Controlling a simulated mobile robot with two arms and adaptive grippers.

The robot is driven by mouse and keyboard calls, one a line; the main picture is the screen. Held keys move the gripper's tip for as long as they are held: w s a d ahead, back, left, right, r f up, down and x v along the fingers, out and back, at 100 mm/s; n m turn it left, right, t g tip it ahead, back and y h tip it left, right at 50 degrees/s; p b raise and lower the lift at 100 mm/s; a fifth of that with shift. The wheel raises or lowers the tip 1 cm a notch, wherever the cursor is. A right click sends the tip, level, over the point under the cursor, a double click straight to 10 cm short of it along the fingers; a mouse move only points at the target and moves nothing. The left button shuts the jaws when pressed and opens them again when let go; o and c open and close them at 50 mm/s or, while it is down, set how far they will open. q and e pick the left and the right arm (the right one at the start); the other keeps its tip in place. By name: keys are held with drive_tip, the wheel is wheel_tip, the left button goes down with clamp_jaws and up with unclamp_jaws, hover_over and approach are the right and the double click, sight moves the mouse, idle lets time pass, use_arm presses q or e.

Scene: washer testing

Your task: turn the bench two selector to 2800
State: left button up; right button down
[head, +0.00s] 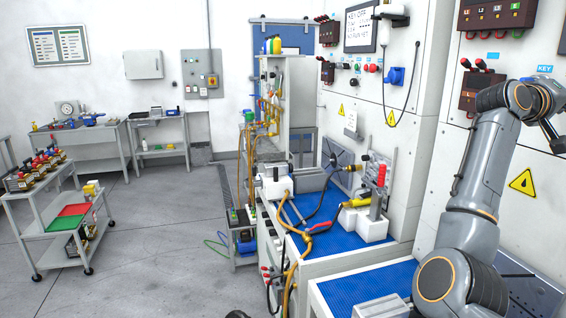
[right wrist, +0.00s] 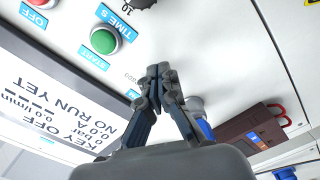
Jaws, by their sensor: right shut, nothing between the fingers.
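My right gripper (right wrist: 160,76) is shut and empty in the right wrist view, its fingertips in front of a pale control panel (right wrist: 225,40). The panel appears upside down there. A black knob (right wrist: 143,3) is cut off at the top edge, by a "TIME S" label and the mark 10. A green start button (right wrist: 104,40) lies left of the fingertips. I cannot make out a selector marked 2800. In the head view my right arm reaches up at the right, and its fingers cannot be made out.
A display (right wrist: 50,95) reading "KEY OFF" and "NO RUN YET" is beside the gripper. A brown terminal box (right wrist: 252,130) with red plugs is at lower right. In the head view a blue-matted bench (head: 335,232) carries a pump rig and hoses.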

idle(0.3)
drive_tip(key=b+v, duration=0.4)
drive_tip(key=v, duration=0.2)
drive_tip(key=shift+s+f, duration=0.2)
drive_tip(key=shift+f, duration=0.1)
drive_tip(key=shift+d, duration=0.1)
